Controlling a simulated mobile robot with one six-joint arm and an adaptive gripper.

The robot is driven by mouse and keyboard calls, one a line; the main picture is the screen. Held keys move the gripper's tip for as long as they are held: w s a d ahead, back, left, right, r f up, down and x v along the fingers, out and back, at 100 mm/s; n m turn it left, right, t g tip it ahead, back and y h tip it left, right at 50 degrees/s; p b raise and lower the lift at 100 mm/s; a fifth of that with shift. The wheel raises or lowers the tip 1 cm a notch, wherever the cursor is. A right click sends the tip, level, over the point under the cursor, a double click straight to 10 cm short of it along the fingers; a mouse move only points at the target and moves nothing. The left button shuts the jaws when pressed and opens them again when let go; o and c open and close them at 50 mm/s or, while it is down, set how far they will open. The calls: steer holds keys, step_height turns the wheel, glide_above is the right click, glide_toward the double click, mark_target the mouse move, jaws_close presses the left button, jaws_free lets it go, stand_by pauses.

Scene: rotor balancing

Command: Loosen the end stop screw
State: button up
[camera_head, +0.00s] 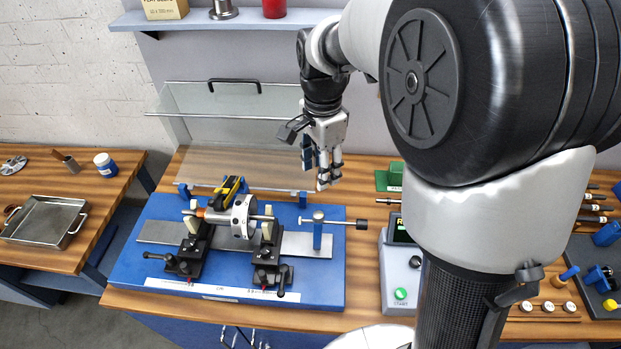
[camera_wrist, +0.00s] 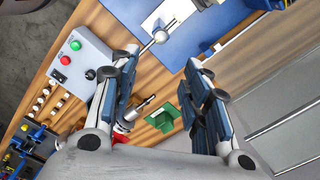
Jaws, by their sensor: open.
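The end stop is a blue post with a silver top (camera_head: 318,232) at the right end of the blue balancing base (camera_head: 325,282). Its end stop screw (camera_head: 345,223) sticks out horizontally to the right and ends in a dark knob. In the wrist view the round silver post top (camera_wrist: 160,36) shows beyond my fingers, with part of the screw beside the left finger's tip. My gripper (camera_head: 322,178) is open and empty, above and behind the end stop, apart from it. In the wrist view the gripper's fingers (camera_wrist: 163,62) are spread wide.
A rotor (camera_head: 243,217) rests on two black supports left of the end stop. A control box (camera_head: 400,275) with a green button stands to the right. A clear guard (camera_head: 225,125) is raised behind the base. A green block (camera_head: 395,174) lies behind the box.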

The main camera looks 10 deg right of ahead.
mark_target(319, 214)
step_height(319, 214, down, 16)
steer(key=b, duration=0.2)
steer(key=shift+b, duration=0.4)
steer(key=shift+c, duration=0.5)
jaws_close()
